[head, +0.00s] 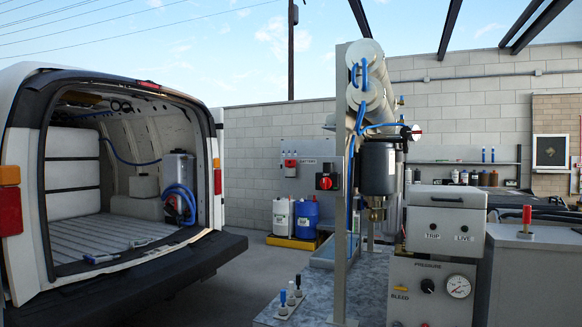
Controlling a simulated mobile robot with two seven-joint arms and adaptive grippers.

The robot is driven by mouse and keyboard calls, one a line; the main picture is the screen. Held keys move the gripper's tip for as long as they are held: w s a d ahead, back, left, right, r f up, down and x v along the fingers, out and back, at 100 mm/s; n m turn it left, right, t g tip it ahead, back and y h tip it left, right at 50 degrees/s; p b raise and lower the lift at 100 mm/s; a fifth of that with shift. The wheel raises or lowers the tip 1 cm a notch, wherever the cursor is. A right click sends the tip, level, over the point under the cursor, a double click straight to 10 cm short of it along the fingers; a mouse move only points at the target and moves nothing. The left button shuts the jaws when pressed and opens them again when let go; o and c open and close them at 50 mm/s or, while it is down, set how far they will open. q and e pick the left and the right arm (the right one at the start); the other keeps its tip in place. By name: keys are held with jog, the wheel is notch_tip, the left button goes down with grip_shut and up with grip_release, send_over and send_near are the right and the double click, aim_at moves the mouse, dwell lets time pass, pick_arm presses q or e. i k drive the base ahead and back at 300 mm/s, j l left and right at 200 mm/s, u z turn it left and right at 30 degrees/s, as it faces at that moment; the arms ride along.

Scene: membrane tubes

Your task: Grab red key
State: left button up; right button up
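Neither of my grippers shows in the head view. Several red parts are in sight, and I cannot tell for certain which is the red key. A small red piece (291,163) sits on a grey wall panel (311,148) beside a BATTERY label. A red round switch knob (325,182) is on the same panel, lower and to the right. A red upright grip (527,214) stands on a grey cabinet top (535,236) at the right. All three are apart from any gripper.
A white van (75,170) with an open back is at the left. A steel frame (340,200) with white tubes (366,53) stands on a bench (300,312) at centre right. A control box (446,222) is beside it. Drums (305,217) stand by the wall. Floor between is clear.

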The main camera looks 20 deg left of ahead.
aim_at(290, 164)
jog(key=i+j, duration=0.15)
jog(key=j, duration=0.2)
jog(key=i+j+z, duration=0.15)
jog(key=i+j, duration=0.2)
jog(key=j, duration=0.3)
jog(key=i+j+z, duration=0.15)
jog(key=j, duration=0.2)
jog(key=i+j, duration=0.15)
jog(key=j, duration=0.25)
jog(key=i+j+z, duration=0.15)
jog(key=j, duration=0.2)
